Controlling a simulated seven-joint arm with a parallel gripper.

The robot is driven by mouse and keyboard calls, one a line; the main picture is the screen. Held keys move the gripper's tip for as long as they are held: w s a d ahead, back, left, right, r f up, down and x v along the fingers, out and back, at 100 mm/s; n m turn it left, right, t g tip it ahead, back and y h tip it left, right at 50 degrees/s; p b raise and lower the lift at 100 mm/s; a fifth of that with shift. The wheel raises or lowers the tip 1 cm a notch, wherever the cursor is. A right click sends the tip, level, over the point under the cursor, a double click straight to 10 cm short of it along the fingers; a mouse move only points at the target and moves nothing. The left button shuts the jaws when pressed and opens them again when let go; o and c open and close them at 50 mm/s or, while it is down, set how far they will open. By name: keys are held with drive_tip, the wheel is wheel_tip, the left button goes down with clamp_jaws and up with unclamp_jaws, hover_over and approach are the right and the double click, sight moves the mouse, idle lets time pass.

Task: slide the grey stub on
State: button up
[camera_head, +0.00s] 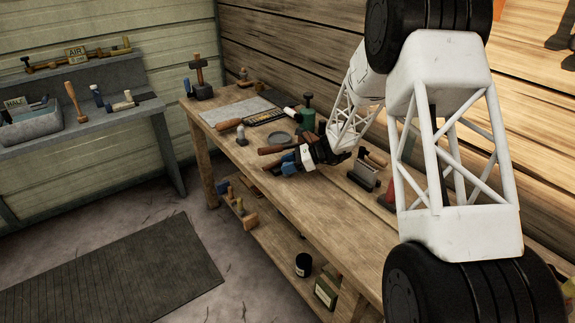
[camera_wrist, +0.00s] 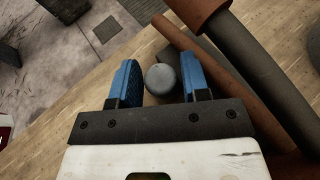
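A small grey round-ended piece (camera_wrist: 161,79), which looks like the grey stub, lies between the two blue fingers of my gripper (camera_wrist: 159,62) in the wrist view. The fingers are apart, with a clear gap on the left of the piece and a smaller one on the right. How far it stands below the fingertips I cannot tell. In the head view my gripper (camera_head: 281,165) is low over the workbench (camera_head: 310,190), near its front edge; the piece between the fingers cannot be made out there. What the stub slides onto I cannot identify.
Brown-handled tools (camera_wrist: 190,55) lie close to the right finger. A small grey upright piece (camera_head: 241,136), a grey dish (camera_head: 280,138) and a green bottle (camera_head: 308,121) stand behind my gripper. A metal block (camera_head: 364,174) stands to the right. The bench front is fairly clear.

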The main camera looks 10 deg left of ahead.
clamp_jaws()
drive_tip(key=shift+s+a, duration=1.55)
drive_tip(key=shift+a, duration=0.05)
drive_tip(key=shift+o, duration=1.8)
unclamp_jaws()
drive_tip(key=shift+v, duration=3.95)
